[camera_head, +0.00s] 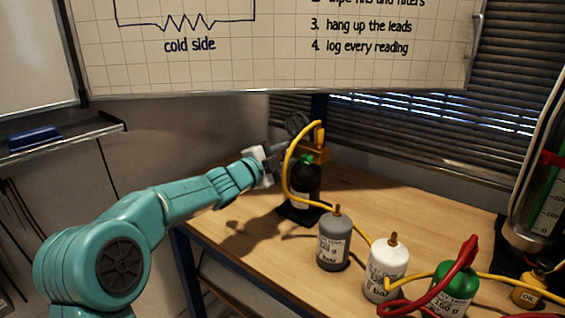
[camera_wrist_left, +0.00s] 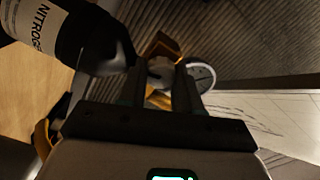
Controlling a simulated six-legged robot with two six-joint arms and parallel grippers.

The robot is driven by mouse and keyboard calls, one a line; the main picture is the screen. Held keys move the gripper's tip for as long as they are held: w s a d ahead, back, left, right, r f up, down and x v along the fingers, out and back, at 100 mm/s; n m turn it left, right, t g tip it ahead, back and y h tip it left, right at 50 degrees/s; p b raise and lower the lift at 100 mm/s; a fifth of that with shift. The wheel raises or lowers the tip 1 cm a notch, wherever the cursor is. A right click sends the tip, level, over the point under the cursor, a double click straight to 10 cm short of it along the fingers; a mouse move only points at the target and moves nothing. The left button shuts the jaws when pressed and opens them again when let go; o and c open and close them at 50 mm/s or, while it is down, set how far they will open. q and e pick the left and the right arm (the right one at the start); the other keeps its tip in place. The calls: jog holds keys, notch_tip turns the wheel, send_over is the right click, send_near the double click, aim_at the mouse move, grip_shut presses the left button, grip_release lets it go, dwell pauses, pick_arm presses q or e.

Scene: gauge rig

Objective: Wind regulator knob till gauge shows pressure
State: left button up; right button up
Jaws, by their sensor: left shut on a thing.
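The black nitrogen bottle (camera_head: 303,187) stands at the back left of the bench, with a brass-yellow regulator (camera_head: 316,150) on its top. A dark round gauge (camera_head: 297,124) sits above the regulator; its face shows white in the left wrist view (camera_wrist_left: 201,77), but its reading is too small to tell. My left gripper (camera_head: 278,153) is at the regulator's left side. In the left wrist view its two dark fingers are shut on a grey regulator knob (camera_wrist_left: 160,74), partly hidden between them. My right gripper is not in view.
A yellow hose (camera_head: 288,172) loops close by the gripper and bottle. Grey (camera_head: 333,243), white (camera_head: 386,268) and green (camera_head: 455,285) cylinders stand toward the front right, with a red hose (camera_head: 437,290). The bench (camera_head: 400,205) behind them is clear.

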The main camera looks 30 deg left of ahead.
pick_arm(q)
jog(key=m+b, duration=0.2)
jog(key=m, duration=0.2)
jog(key=shift+f+m, duration=0.1)
jog(key=shift+m, duration=0.2)
jog(key=m+b, duration=0.2)
jog(key=m, duration=0.3)
jog(key=shift+f+b, duration=0.1)
jog(key=shift+b, duration=0.3)
jog(key=m+b, duration=0.2)
jog(key=m, duration=0.3)
jog(key=shift+m, duration=0.4)
jog(key=shift+a+m+b, duration=0.1)
jog(key=shift+m+b, duration=0.65)
jog(key=shift+m, duration=1.55)
jog(key=o, duration=1)
jog(key=shift+o, duration=0.2)
